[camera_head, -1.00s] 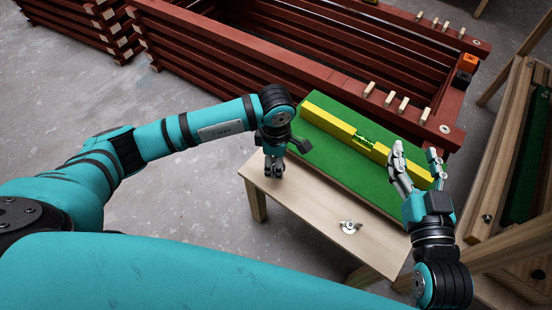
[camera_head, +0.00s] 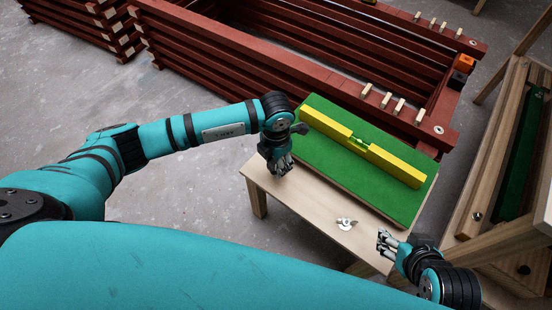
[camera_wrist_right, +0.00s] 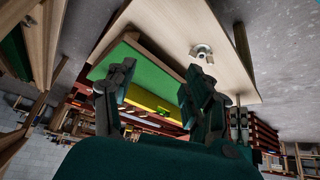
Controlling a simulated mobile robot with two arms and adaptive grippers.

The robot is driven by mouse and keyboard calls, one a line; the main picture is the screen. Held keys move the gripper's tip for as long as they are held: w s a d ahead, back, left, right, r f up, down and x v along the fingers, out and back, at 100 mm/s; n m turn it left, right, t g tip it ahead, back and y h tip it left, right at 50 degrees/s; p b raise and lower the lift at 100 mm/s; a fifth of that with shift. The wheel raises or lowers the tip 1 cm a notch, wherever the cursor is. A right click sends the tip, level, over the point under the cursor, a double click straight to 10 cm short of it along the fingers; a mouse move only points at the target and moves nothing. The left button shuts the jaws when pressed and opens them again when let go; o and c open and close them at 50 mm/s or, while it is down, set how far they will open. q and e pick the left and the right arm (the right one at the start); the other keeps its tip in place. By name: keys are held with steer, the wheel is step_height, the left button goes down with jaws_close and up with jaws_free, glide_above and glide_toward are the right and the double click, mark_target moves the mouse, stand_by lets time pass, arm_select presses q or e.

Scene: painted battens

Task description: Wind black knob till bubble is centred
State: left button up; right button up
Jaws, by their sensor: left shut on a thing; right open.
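A yellow spirit level (camera_head: 395,166) lies on a green board (camera_head: 330,160), with its green vial (camera_head: 358,143) mid-length. The bubble is too small to make out. My left gripper (camera_head: 279,166) points down at the left end of the board and table. It is shut on what I take to be the black knob, which the fingers hide. My right gripper (camera_head: 386,243) is open and empty beside the table's front right edge, clear of the level. In the right wrist view its two fingers (camera_wrist_right: 158,84) stand apart, with the level (camera_wrist_right: 150,101) beyond them.
The board rests on a pale wooden table (camera_head: 310,208). A silver wing nut (camera_head: 347,223) sits on its bare front part. Dark red battens (camera_head: 235,60) are stacked behind, with pale pegs. Wooden frames (camera_head: 468,228) stand close on the right.

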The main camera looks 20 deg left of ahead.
arm_select(q)
steer(key=shift+n+p, duration=0.35)
steer(key=shift+n, duration=0.55)
arm_select(e)
steer(key=shift+s+d+f+g+h, duration=0.1)
steer(key=shift+s+d+f+g, duration=0.1)
steer(key=shift+s+g, duration=0.35)
steer(key=shift+s+d+f+g+h, duration=0.1)
steer(key=shift+s+d+f+g, duration=0.15)
steer(key=shift+s, duration=0.65)
steer(key=shift+s+d+f+g+h, duration=0.1)
steer(key=shift+s+d+f+g, duration=0.1)
steer(key=shift+s+g, duration=0.35)
steer(key=shift+s, duration=0.15)
arm_select(q)
steer(key=o, duration=1.2)
step_height(320, 180, up, 12)
